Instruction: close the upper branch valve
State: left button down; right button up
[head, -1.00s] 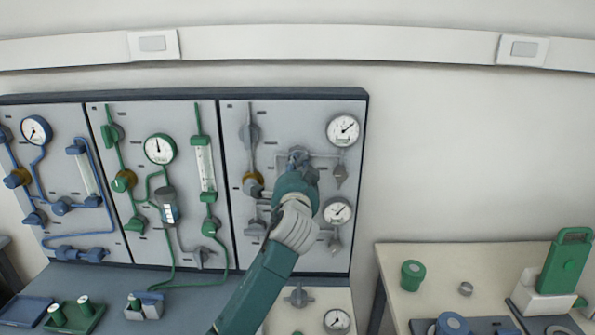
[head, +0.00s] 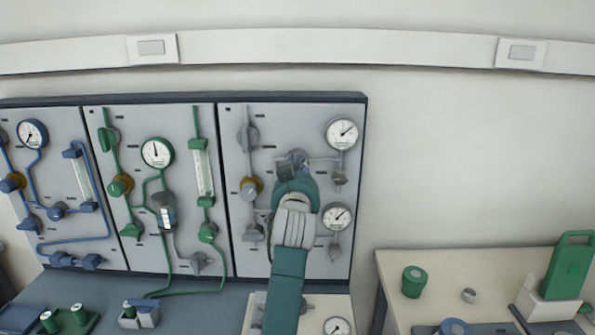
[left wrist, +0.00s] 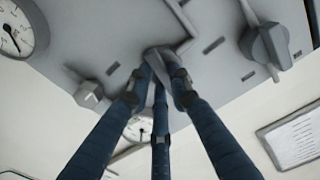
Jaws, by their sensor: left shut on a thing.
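The upper branch valve (head: 297,158) is a grey handle on the right grey panel, left of the upper gauge. My left gripper (head: 292,172) reaches up to it from below and hides most of its lower part. In the left wrist view, the three dark blue fingers of my left gripper (left wrist: 162,75) come together on the grey handle of the upper branch valve (left wrist: 161,54). The fingers are shut on it, and much of the handle is covered, so its exact angle is hard to read. My right gripper is not in view.
The panel also carries an upper gauge (head: 342,133), a lower gauge (head: 336,216) and a grey valve (head: 248,138) at upper left. Green and blue piped panels stand to the left. A bench (head: 455,260) with a green cylinder (head: 414,281) stands at right.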

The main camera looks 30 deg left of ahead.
pick_arm(q)
jog(key=shift+n, duration=0.9)
jog(key=c, duration=1.6)
grip_release()
jog(key=shift+o, duration=0.2)
jog(key=shift+r, duration=0.1)
notch_tip(320, 180, up, 10)
jog(key=shift+f, duration=0.1)
jog(key=shift+f, duration=0.15)
